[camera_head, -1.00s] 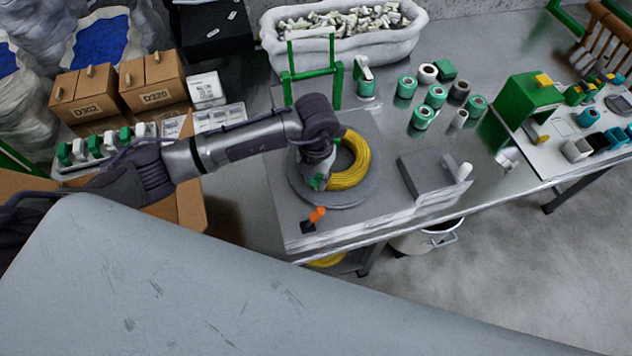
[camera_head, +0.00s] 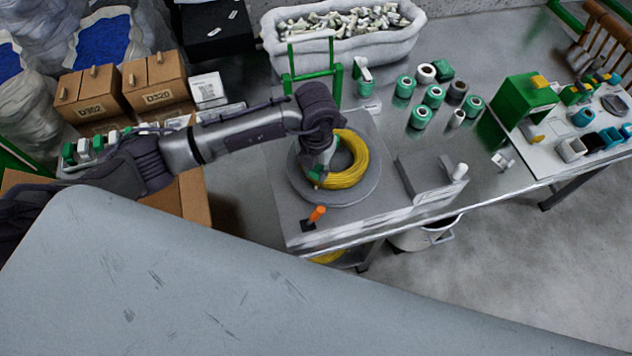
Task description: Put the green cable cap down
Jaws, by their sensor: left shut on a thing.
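My left gripper (camera_head: 317,177) is over the left side of a yellow cable coil (camera_head: 352,165). The coil lies on a round grey turntable (camera_head: 340,199) on the metal bench. The gripper is shut on the green cable cap (camera_head: 314,176), of which only a small green part shows between and beside the fingers. The arm and fingers hide the coil's left side. I cannot tell whether the cap touches the coil or the turntable. My right gripper is out of view.
An orange-topped switch (camera_head: 317,214) stands at the bench's front left. A grey bracket (camera_head: 428,175) is right of the turntable. Several green and white spools (camera_head: 433,96) stand behind it. A white bin (camera_head: 341,50) and a green frame (camera_head: 313,74) are at the back.

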